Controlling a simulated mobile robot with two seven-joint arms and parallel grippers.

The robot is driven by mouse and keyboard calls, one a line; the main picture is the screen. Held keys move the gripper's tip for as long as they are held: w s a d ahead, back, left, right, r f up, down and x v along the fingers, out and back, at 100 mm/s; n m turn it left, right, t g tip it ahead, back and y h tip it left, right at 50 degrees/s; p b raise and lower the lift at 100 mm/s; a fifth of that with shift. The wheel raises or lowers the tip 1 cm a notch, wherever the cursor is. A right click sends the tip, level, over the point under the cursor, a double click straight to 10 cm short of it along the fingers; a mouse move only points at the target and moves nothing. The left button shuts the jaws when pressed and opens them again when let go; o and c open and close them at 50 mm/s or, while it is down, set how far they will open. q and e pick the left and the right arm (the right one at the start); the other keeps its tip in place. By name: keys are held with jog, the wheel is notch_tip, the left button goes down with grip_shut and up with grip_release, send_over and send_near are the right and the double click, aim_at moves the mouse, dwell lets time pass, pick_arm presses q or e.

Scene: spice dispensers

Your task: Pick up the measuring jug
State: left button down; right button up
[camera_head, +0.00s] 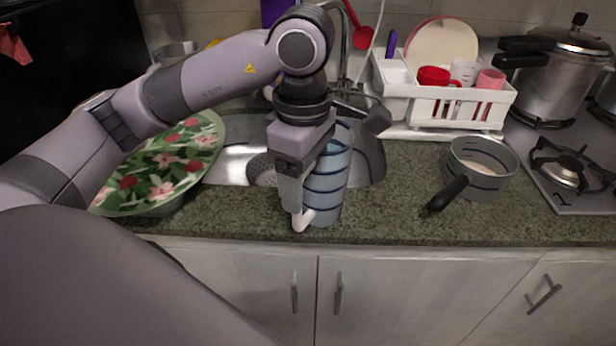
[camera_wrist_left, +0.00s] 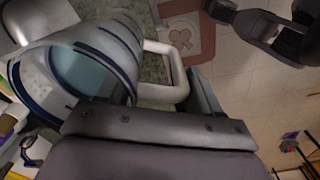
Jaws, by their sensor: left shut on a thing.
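The measuring jug (camera_head: 328,185) is a pale blue cylinder with dark blue rings, standing upright on the granite counter in front of the sink. In the left wrist view the jug (camera_wrist_left: 115,42) shows its open mouth and its white handle (camera_wrist_left: 166,92). My left gripper (camera_head: 299,214) points down at the jug's front left side and is shut on the handle. The gripper hides part of the jug in the head view. My right gripper does not show in the head view.
A floral plate (camera_head: 165,165) lies left of the sink (camera_head: 365,160). A grey pot (camera_head: 482,165) with a black handle stands at right, near the stove burner (camera_head: 565,172). A white dish rack (camera_head: 455,107) with cups is behind. The counter between jug and pot is clear.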

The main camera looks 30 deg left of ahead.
pick_arm(q)
jog(key=shift+r, duration=0.2)
jog(key=shift+w+r, duration=0.1)
jog(key=shift+r, duration=1.4)
notch_tip(320, 180, up, 16)
jog(key=p, duration=0.4)
jog(key=shift+r, duration=0.3)
